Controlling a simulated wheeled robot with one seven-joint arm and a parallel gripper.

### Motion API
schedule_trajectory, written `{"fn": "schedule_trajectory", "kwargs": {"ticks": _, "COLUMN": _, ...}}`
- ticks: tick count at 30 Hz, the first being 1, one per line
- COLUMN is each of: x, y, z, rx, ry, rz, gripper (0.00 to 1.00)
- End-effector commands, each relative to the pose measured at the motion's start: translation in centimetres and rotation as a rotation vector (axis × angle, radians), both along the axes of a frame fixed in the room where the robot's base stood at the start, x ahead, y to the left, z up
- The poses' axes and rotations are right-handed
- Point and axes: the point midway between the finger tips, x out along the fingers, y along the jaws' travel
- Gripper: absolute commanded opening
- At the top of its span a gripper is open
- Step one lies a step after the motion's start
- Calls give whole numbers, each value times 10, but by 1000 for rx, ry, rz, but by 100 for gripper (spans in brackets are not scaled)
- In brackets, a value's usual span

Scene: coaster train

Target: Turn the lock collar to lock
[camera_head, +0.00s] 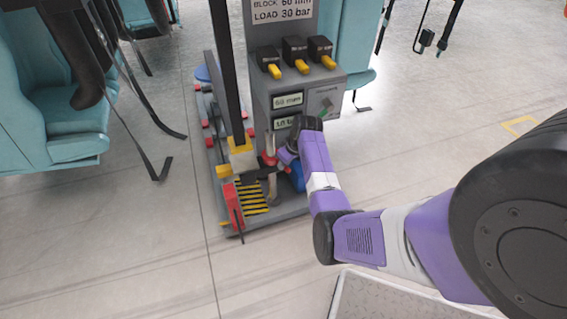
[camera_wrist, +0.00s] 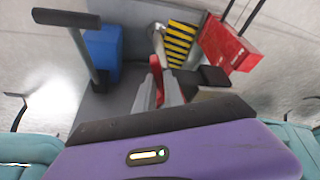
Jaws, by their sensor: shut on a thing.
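A red part, which looks like the lock collar (camera_wrist: 155,66), sits between my gripper's fingertips in the wrist view. My gripper (camera_wrist: 158,88) is shut on it, with one grey finger on each side. In the head view the red part (camera_head: 270,160) shows at the left of my gripper (camera_head: 280,157), low in front of the grey panel. A pale metal cylinder (camera_wrist: 158,38) lies just beyond it in the wrist view. The fingers hide part of the collar, and no lock mark can be made out.
A grey control panel (camera_head: 295,82) with yellow-tipped levers stands behind my gripper. A yellow-and-black striped plate (camera_head: 252,197) and a red block (camera_head: 232,208) are at its left. A blue block (camera_wrist: 103,52) with a grey handle is close by. Teal seats (camera_head: 70,115) stand left.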

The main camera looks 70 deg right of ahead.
Motion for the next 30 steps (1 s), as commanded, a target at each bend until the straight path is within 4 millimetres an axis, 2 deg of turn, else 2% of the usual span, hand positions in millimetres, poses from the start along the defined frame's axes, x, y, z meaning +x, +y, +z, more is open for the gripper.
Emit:
{"fn": "schedule_trajectory", "kwargs": {"ticks": 3, "x": 0, "y": 1, "z": 0, "rx": 1, "ry": 0, "rz": 0, "gripper": 0}}
{"fn": "schedule_trajectory", "kwargs": {"ticks": 4, "x": 0, "y": 1, "z": 0, "rx": 1, "ry": 0, "rz": 0, "gripper": 17}}
{"fn": "schedule_trajectory", "kwargs": {"ticks": 7, "x": 0, "y": 0, "z": 0, "rx": 1, "ry": -1, "rz": -1, "gripper": 35}}
{"fn": "schedule_trajectory", "kwargs": {"ticks": 18, "x": -1, "y": 1, "z": 4, "rx": 1, "ry": 0, "rz": -2, "gripper": 35}}
{"fn": "schedule_trajectory", "kwargs": {"ticks": 30, "x": -21, "y": 10, "z": 60, "rx": -1, "ry": -1, "rz": -1, "gripper": 35}}
